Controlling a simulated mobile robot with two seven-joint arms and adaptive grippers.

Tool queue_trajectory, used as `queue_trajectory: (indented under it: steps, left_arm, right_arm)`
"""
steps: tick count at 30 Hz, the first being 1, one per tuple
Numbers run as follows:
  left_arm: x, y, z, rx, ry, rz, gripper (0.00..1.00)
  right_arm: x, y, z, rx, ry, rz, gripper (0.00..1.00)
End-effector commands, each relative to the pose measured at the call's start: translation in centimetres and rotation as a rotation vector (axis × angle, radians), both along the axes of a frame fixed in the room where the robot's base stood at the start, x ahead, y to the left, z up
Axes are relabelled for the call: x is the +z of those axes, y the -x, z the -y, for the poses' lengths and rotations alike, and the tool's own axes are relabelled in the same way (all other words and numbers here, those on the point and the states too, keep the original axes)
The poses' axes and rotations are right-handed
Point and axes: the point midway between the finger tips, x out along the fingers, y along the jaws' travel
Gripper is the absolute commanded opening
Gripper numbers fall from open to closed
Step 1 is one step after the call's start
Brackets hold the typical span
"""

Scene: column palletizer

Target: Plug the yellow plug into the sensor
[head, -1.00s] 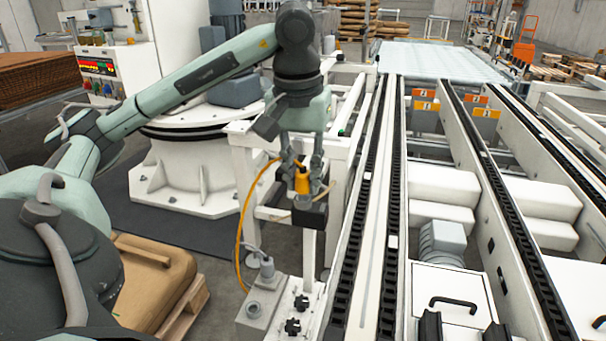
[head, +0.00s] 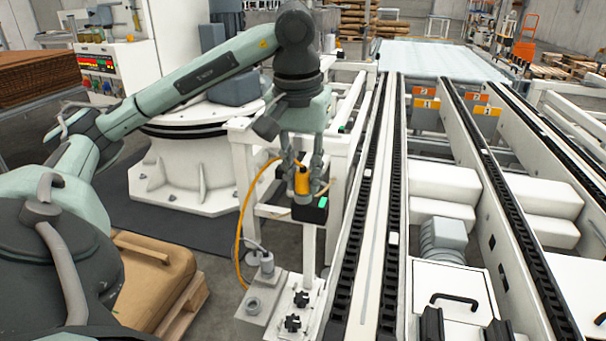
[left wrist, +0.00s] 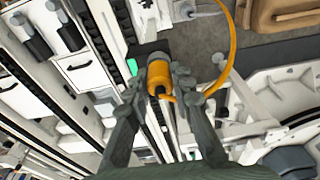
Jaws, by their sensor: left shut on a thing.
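The yellow plug (head: 302,181) is upright between the fingers of my left gripper (head: 302,168), which is shut on it. Its lower end meets the black sensor block (head: 311,209) on the white frame; how deep it sits is hidden. A green light shows on the block's right side. In the left wrist view the plug (left wrist: 160,78) lies between the fingertips (left wrist: 166,78), against the dark sensor (left wrist: 149,50), with the green light beside it. A yellow cable (head: 240,225) loops from the plug down to the left. My right gripper is not in view.
A grey box with a post (head: 262,290) and a white plate with black knobs (head: 296,310) stand below. Conveyor rails (head: 375,200) run close on the right. A brown sack (head: 150,275) on a pallet lies at lower left.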

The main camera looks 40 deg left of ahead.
Motion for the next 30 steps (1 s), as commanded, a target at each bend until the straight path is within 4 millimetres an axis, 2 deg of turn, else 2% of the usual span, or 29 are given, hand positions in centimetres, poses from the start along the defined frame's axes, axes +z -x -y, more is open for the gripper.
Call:
queue_trajectory:
  steps: [1,6,18,30]
  left_arm:
    - [-0.1,0.0,0.0,-0.001,0.0,-0.002,0.25]
    - [-0.1,0.0,0.0,-0.001,0.0,-0.002,0.46]
    - [0.3,0.0,0.1,0.0,0.001,0.0,0.47]
    - [4.5,0.5,0.3,-0.002,-0.001,0.004,0.47]
  right_arm:
    - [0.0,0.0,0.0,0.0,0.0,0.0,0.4]
    - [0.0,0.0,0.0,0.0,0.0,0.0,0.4]
    - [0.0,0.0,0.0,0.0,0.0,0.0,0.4]
    - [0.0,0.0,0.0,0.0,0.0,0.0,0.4]
